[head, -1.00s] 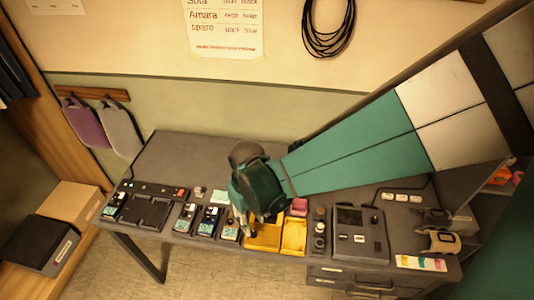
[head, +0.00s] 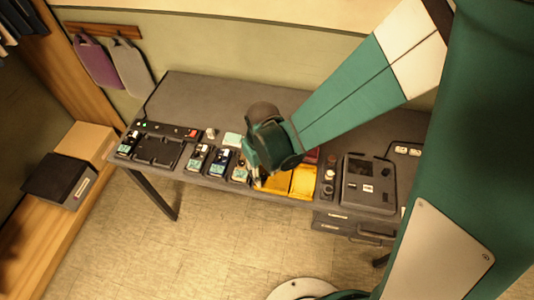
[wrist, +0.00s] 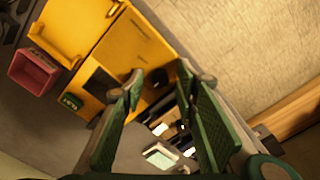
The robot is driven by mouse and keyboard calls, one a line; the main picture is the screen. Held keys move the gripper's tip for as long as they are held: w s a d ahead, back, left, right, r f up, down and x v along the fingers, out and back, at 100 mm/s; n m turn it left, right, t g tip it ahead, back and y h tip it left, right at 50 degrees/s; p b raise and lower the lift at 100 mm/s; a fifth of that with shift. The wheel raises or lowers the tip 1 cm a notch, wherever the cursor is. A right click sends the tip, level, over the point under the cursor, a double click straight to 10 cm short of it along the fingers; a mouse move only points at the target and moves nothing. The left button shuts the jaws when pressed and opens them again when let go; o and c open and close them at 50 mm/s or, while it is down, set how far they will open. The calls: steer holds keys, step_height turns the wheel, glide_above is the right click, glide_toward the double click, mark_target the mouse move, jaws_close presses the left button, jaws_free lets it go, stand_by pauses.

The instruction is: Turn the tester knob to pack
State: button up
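A yellow unit (wrist: 131,44) lies under my gripper in the wrist view, with a dark square patch and a small dark green display on its face. The display's lettering is too small to read surely. A dark round knob (wrist: 159,77) shows between the fingertips; its pointer and any "pack" mark cannot be made out. My gripper (wrist: 162,75) is open, one finger on each side of the knob; I cannot tell whether they touch it. In the head view my gripper (head: 257,180) is at the yellow unit (head: 277,184), partly hidden by my wrist.
A second yellow tray (head: 304,183) adjoins on the right, with a pink bin (wrist: 33,71) behind. Several small devices (head: 219,161) and a black tray (head: 157,151) stand left. A grey console (head: 368,183) stands right. The desk's back left is clear.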

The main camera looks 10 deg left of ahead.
steer(key=c, duration=0.9)
steer(key=m+b, duration=0.2)
steer(key=m, duration=0.2)
steer(key=shift+f, duration=0.1)
steer(key=shift+m+b, duration=0.7)
steer(key=shift+m, duration=1.7)
steer(key=o, duration=0.9)
